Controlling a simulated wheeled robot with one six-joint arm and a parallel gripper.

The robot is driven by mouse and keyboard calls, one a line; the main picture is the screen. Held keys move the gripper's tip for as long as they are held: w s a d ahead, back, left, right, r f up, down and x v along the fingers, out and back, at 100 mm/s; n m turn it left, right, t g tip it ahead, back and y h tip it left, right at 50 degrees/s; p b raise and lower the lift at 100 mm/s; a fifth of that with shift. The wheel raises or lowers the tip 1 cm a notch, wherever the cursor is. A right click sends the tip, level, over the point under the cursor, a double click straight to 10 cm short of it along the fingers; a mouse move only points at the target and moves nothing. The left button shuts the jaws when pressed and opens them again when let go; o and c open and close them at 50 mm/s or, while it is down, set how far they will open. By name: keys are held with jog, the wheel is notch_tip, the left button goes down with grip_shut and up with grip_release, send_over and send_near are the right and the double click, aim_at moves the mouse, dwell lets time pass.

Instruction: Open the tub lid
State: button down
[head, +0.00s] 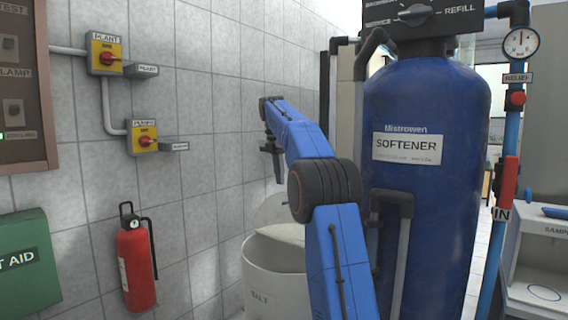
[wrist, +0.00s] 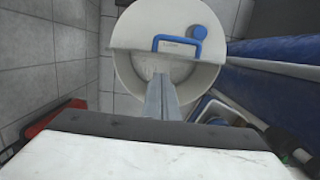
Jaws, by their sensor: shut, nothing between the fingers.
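The white salt tub (head: 276,285) stands on the floor by the tiled wall, left of the blue softener tank. My gripper (head: 278,180) points down above the tub. Its fingers (wrist: 162,80) are shut and empty, appearing over the uncovered part.
The blue softener tank (head: 430,150) stands close on the right, with pipes beside it. A red fire extinguisher (head: 136,262) and a green first aid box (head: 25,265) are on the left wall. Isolator switches (head: 106,54) sit higher up.

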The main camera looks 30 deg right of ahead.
jog(key=r, duration=0.1)
jog(key=d+r, duration=0.1)
jog(key=r, duration=0.1)
jog(key=d+r, duration=0.1)
jog(key=r, duration=0.1)
jog(key=shift+w+d+r, duration=0.1)
jog(key=shift+w+d, duration=0.05)
jog(key=shift+w, duration=0.25)
jog(key=s+a+f+m+t, duration=0.1)
jog(key=s+a+f+m, duration=0.1)
jog(key=s+a+m, duration=0.65)
jog(key=s+a+f+m+t, duration=0.1)
jog(key=s+a+f+m, duration=0.2)
jog(key=s+a, duration=0.9)
jog(key=s+a+f+m, duration=0.3)
jog(key=s+f, duration=0.6)
jog(key=s+a+f+m+t+y, duration=0.1)
jog(key=s+a+f+m, duration=0.2)
jog(key=s+f, duration=0.6)
jog(key=s+a+f+m+t, duration=0.1)
jog(key=s+f+m, duration=0.3)
jog(key=s+f, duration=0.5)
jog(key=shift+s+a+f+y, duration=0.35)
jog(key=shift+s+a, duration=0.2)
jog(key=shift+a, duration=0.35)
